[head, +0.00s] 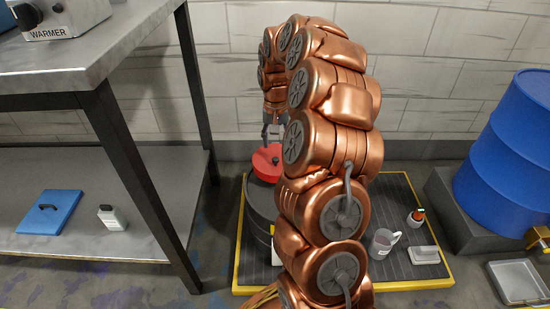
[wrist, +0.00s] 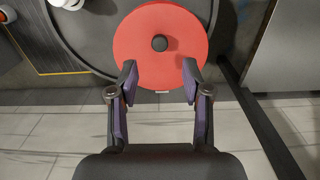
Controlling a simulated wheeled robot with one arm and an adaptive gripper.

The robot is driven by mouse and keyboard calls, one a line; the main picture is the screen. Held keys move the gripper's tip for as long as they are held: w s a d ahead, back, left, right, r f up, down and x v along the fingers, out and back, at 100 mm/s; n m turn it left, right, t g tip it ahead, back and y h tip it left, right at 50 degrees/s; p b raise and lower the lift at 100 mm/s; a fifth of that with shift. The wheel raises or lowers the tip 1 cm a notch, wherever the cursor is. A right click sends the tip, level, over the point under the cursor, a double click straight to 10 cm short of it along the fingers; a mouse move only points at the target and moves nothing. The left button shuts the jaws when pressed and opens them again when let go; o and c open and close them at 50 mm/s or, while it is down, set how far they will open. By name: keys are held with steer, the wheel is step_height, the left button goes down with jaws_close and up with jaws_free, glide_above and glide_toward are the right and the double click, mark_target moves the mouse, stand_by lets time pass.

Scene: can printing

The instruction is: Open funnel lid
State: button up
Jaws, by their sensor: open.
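The red round funnel lid (head: 267,162) sits on top of a dark grey drum (head: 262,205), partly hidden behind my copper-coloured arm in the head view. In the wrist view the lid (wrist: 160,32) is a flat red disc with a small dark knob (wrist: 160,43) at its middle, and it looks closed. My gripper (wrist: 160,78) is open and empty. Its two fingertips reach over the near part of the lid, one on each side, with the knob a little beyond them. In the head view my gripper (head: 270,135) is just above the lid; contact cannot be told.
The drum stands on a yellow-edged black platform (head: 445,283) with a mug (head: 383,243), a small bottle and a grey block. A steel table (head: 95,70) with a dark leg stands to the left. A blue barrel (head: 510,145) stands at the right, and a tiled wall is behind.

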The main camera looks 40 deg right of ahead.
mark_target(275, 159)
step_height(275, 159, down, 6)
steer(key=shift+f+b, duration=0.2)
steer(key=shift+b, duration=0.95)
jaws_close()
steer(key=shift+a, duration=0.1)
